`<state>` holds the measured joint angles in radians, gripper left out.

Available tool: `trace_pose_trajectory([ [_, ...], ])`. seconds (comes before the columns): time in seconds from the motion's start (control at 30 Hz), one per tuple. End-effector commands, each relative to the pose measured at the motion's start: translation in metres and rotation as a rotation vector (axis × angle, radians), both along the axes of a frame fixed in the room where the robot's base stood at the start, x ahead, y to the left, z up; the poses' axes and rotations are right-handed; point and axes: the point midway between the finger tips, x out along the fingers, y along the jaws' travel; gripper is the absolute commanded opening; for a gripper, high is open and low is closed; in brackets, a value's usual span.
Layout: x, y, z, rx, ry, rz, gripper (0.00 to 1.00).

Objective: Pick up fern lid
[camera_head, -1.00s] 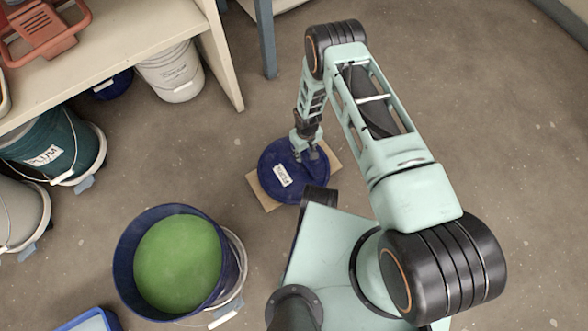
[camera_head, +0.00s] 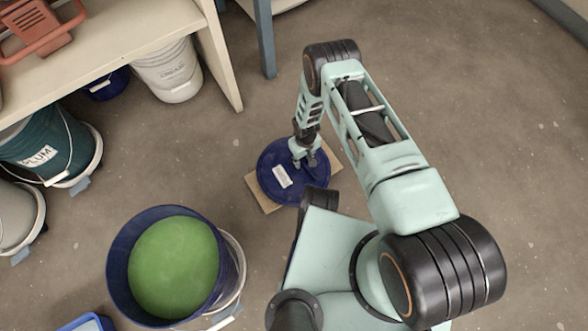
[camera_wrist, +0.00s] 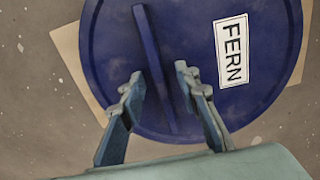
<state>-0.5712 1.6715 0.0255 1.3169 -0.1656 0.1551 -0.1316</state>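The fern lid (camera_head: 283,191) is a round dark blue lid with a white label, lying on a tan board on the floor. In the wrist view the lid (camera_wrist: 197,60) shows its FERN label and a raised straight ridge (camera_wrist: 153,70) across its top. My gripper (camera_wrist: 158,82) is open, with one finger on each side of the ridge's near part. The fingertips are over the lid and nothing is between them but the ridge. I cannot tell whether the fingers touch it. In the head view my gripper (camera_head: 309,162) is over the lid's upper right part.
The tan board (camera_head: 264,199) shows under the lid. A blue bucket of green glaze (camera_head: 118,270) stands at lower left. The floor beyond the lid is clear.

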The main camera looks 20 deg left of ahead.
Motion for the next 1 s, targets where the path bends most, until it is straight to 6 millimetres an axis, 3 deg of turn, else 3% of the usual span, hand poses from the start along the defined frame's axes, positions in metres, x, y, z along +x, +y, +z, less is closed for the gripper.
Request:
trace_pose_trajectory([
  [0.5,-0.0001,-0.0001,-0.0037,0.0,0.0,0.0,0.3],
  [0.77,-0.0001,-0.0001,-0.0037,0.0,0.0,0.0,0.01],
  [1.0,0.0002,0.0002,-0.0034,0.0,0.0,0.0,0.0],
])
